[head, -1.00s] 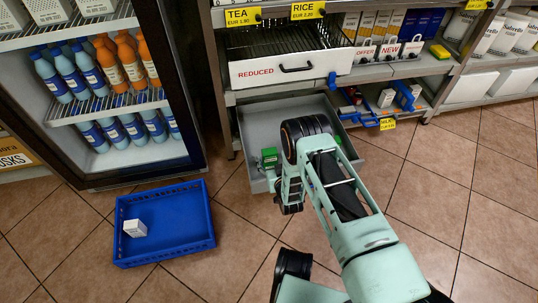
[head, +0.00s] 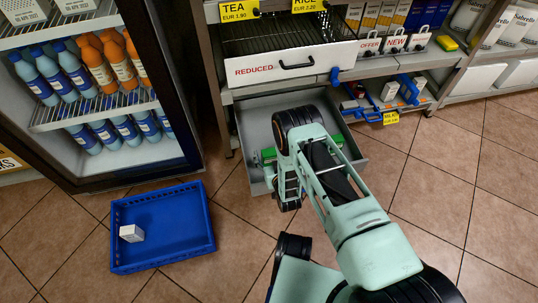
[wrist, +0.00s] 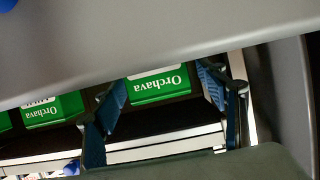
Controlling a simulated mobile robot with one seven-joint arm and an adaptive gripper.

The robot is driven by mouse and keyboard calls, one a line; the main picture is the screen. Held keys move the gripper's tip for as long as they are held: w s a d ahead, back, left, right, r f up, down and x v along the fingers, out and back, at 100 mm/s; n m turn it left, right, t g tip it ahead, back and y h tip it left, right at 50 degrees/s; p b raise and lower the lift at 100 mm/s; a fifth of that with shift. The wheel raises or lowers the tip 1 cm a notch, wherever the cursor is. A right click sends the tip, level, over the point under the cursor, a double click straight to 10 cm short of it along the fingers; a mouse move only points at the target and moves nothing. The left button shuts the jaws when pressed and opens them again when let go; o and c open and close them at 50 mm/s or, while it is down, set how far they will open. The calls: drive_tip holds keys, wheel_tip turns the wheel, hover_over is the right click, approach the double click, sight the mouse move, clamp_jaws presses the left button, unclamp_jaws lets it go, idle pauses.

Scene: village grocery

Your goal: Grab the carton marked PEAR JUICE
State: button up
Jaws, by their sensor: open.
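Green cartons marked Orchava show upside down in the wrist view: one (wrist: 158,86) in the middle, another (wrist: 53,109) to the left, and a sliver of one at the left edge. No PEAR JUICE lettering is readable. My gripper (wrist: 155,110) is open and empty, its blue-padded fingers on either side of the middle carton's image; I cannot tell whether they touch it. In the head view, green shows in the pulled-out lower grey drawer (head: 258,122), at its left (head: 268,155) and right (head: 338,141) beside my arm, which hides much of the drawer and my fingertips.
A grey panel (wrist: 120,45) crosses the top of the wrist view. Above the lower drawer is a REDUCED drawer (head: 292,67). A blue crate (head: 180,228) holding a small white box (head: 131,233) stands on the floor at left. A bottle fridge (head: 110,180) is behind it.

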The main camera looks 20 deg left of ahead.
drive_tip(key=c, duration=1.5)
drive_tip(key=shift+r, duration=0.2)
